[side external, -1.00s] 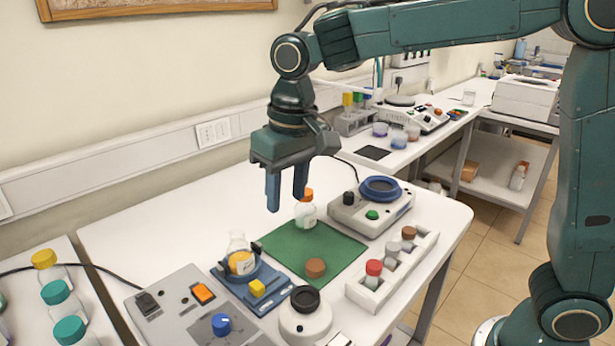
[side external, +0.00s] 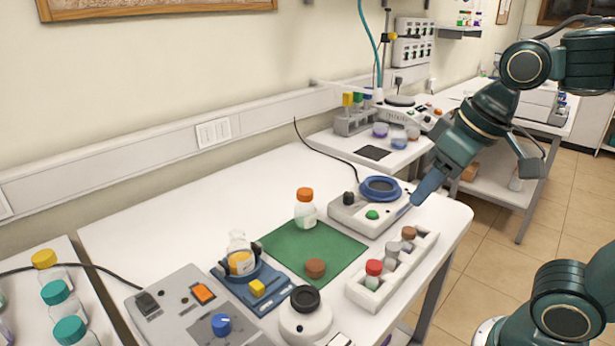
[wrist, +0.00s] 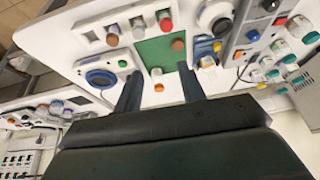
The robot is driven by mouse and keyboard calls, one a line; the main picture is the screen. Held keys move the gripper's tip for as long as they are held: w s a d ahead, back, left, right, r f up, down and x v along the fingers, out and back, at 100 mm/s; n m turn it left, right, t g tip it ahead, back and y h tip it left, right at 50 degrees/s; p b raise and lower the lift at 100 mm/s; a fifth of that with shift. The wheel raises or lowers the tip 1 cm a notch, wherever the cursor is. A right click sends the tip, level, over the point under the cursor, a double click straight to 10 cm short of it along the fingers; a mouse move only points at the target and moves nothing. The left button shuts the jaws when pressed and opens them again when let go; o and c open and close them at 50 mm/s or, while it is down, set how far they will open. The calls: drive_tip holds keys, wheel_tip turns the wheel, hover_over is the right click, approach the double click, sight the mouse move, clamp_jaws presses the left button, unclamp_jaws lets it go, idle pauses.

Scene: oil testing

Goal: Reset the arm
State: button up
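My gripper (side external: 428,186) is up at the right end of the white table, tilted, with its fingers pointing down and left near the grey device with the blue ring. In the wrist view my gripper (wrist: 158,88) shows two blue fingers spread apart with nothing between them. It is open and empty. In the side view the fingers overlap.
A green mat (side external: 335,246) holds an orange-capped bottle (side external: 305,210) and a brown cap (side external: 315,268). A white rack (side external: 408,272) of vials and a grey device (side external: 345,215) stand nearby. A flask (side external: 240,257) sits on a blue device (side external: 235,283).

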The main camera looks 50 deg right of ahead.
drive_tip(key=shift+t, duration=0.4)
drive_tip(key=shift+s+d+f, duration=0.25)
drive_tip(key=shift+s+f, duration=0.1)
drive_tip(key=shift+s, duration=0.35)
drive_tip(key=shift+s+d+f, duration=0.3)
drive_tip(key=shift+s+f, duration=0.05)
drive_tip(key=shift+s, duration=0.3)
drive_tip(key=shift+s+d+f, duration=0.25)
drive_tip(key=shift+s+f, duration=0.1)
drive_tip(key=shift+s, duration=0.35)
